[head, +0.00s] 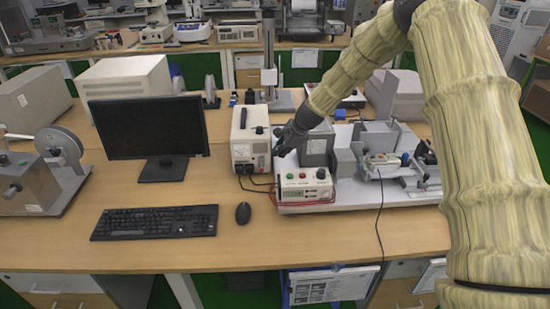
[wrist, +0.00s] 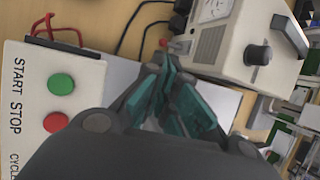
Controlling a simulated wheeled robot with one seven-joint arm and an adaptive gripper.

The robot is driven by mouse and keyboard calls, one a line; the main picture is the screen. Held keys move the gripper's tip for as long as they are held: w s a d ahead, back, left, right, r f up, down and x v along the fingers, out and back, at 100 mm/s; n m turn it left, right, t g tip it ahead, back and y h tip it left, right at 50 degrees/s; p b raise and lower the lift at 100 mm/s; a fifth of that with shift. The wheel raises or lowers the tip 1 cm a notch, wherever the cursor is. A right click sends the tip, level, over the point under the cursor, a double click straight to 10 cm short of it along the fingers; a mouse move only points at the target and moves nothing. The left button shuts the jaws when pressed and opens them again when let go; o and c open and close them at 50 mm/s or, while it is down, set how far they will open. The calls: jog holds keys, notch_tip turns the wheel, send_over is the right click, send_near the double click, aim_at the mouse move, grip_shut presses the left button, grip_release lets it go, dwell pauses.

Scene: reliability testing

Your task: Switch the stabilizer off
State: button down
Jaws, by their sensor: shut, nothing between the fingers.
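The stabilizer, a cream box (head: 241,146) with a front meter and black knob, stands on the bench in the middle of the head view. In the wrist view the stabilizer (wrist: 232,45) is at the upper right, with its dial, black knob and a small red-tipped part, perhaps the switch (wrist: 165,43), low on its front. My gripper (head: 279,148) is at the stabilizer's front right in the head view. In the wrist view my gripper (wrist: 163,68) is shut and empty, its teal-padded fingertips close to the red-tipped part. I cannot tell whether they touch, or the switch's position.
A white control box (head: 305,186) with green and red buttons stands just right of the stabilizer; it shows at left in the wrist view (wrist: 50,100). Black cables (head: 256,184) run between them. Bench front is clear.

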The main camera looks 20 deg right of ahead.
jog(key=shift+v, duration=1.25)
